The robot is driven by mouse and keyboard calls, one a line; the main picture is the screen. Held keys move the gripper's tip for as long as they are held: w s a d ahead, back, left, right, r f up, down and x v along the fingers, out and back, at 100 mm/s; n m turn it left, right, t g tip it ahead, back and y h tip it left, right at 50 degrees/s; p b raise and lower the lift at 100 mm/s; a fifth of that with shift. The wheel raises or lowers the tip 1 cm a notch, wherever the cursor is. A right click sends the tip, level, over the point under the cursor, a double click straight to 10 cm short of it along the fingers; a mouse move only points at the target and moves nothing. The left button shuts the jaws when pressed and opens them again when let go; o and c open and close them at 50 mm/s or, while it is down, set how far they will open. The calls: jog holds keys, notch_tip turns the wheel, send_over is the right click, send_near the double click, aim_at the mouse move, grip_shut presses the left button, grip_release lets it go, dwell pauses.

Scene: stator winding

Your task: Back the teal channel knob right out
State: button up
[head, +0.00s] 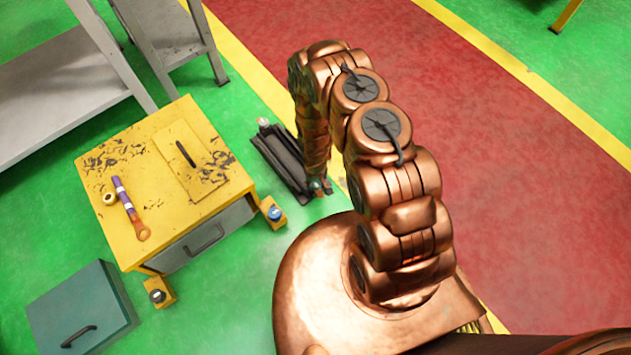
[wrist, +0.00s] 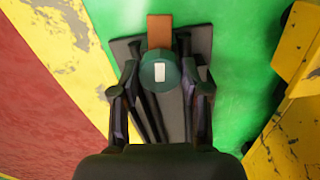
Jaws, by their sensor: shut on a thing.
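The teal knob (wrist: 158,75) is round with a pale rectangular mark on its face. In the wrist view it sits between the two dark fingers of my gripper (wrist: 160,62), which is shut on it. Behind the knob is a brown-orange block (wrist: 159,29). The dark channel (wrist: 204,40), with long parallel bars, lies beneath on the green floor. In the head view my gripper (head: 319,187) is low at the near right end of the channel (head: 280,158). How far the knob is threaded in cannot be told.
A yellow cabinet (head: 135,165) stands left of the channel, with a purple-and-orange tool (head: 130,208) on top. Small yellow blocks with knobs (head: 273,213) sit by its base. A teal box (head: 82,310) lies at lower left. The red lane (head: 500,180) on the right is clear.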

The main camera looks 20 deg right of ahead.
aim_at(316, 183)
jog(key=shift+n, duration=0.5)
jog(key=o, duration=1.1)
jog(key=shift+r, duration=5.95)
